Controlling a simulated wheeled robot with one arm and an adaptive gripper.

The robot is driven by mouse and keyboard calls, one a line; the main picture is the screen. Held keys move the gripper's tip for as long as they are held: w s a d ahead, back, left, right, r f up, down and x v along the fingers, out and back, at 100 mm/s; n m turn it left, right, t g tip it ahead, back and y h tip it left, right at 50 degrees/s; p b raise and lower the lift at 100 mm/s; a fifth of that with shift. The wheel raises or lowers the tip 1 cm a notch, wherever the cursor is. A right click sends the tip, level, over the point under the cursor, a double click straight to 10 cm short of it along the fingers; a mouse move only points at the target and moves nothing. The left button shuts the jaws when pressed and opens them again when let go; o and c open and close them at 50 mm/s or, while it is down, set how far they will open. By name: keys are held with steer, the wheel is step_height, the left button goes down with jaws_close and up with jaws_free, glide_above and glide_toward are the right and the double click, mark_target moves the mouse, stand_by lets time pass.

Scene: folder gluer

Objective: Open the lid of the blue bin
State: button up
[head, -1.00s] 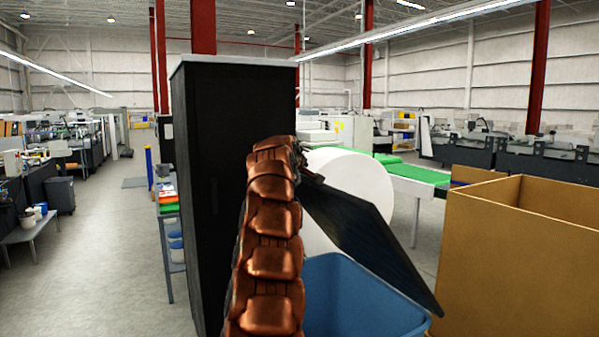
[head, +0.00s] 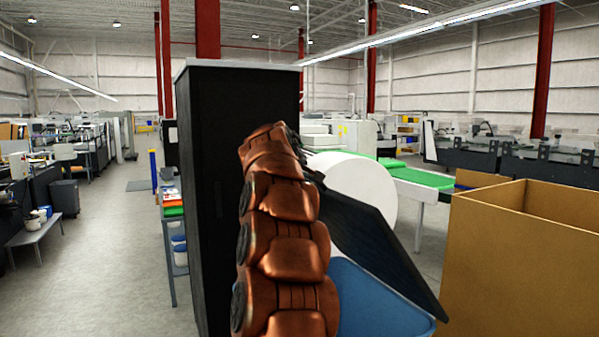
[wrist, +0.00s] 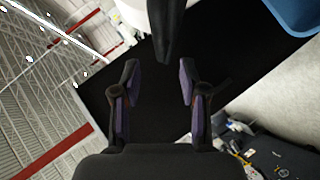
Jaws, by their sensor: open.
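The blue bin (head: 375,305) stands low at the centre right in the head view, partly hidden behind my arm. Its dark lid (head: 385,248) is raised and tilted, sloping from upper left down to the right over the bin's opening. A corner of the bin (wrist: 297,14) also shows at the top right of the wrist view. My gripper (wrist: 157,82) is open, with nothing between its fingers. A dark narrow piece (wrist: 166,32), perhaps the lid seen edge-on, reaches down just ahead of the fingertips. In the head view my arm hides most of the gripper.
A tall black cabinet (head: 225,200) stands close on the left of my arm. A large open cardboard box (head: 520,260) is close on the bin's right. A big white roll (head: 358,185) and a green-topped conveyor (head: 420,178) are behind. Floor at the left (head: 110,260) is clear.

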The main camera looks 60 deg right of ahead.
steer(key=shift+v, duration=1.5)
